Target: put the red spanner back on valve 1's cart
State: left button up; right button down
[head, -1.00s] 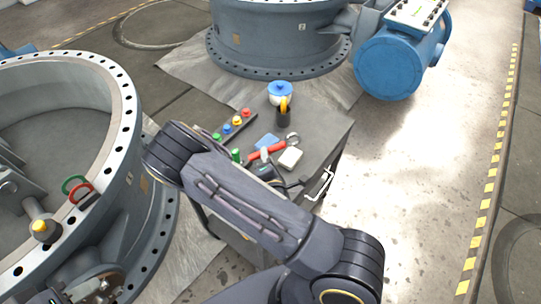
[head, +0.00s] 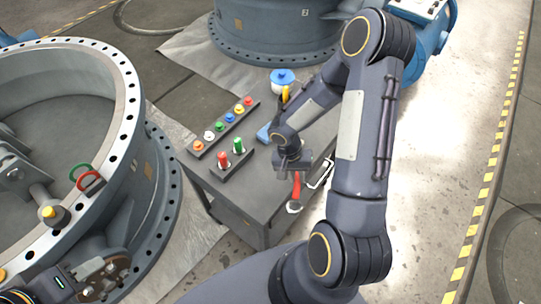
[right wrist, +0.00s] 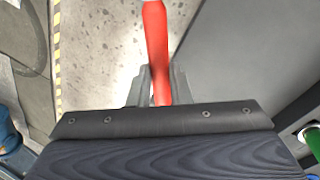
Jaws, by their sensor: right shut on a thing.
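The red spanner (head: 296,186) is in my right gripper (head: 294,172), at the right front edge of the grey cart (head: 242,190). Its silver ring end points toward the camera. In the right wrist view the red handle (right wrist: 156,45) runs up between the two fingers of the right gripper (right wrist: 157,85), with floor behind it and the dark cart top to the right. I cannot tell whether the spanner touches the cart. What seems to be my left gripper (head: 102,277) is at the lower left by the valve ring; its jaws are unclear.
On the cart are a rail of coloured knobs (head: 223,128), a block with red and green pegs (head: 229,158), a blue-lidded pot (head: 282,79) and a white side handle (head: 321,174). A large open valve ring (head: 128,105) stands left. Red and green rings (head: 90,182) lie on its rim.

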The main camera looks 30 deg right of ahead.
jog(key=w+a+r+m+t+y, duration=0.1)
jog(key=w+a+r+m+t, duration=0.1)
jog(key=w+a+r+m, duration=0.35)
jog(key=b, duration=0.5)
send_near(270, 181)
jog(key=shift+t, duration=0.3)
jog(key=f, duration=0.5)
jog(key=shift+s+d, duration=0.2)
jog(key=shift+d, duration=0.05)
jog(key=shift+f+b, duration=0.65)
jog(key=shift+b, duration=0.35)
jog(key=c, duration=1.3)
grip_release()
jog(key=shift+o, duration=0.2)
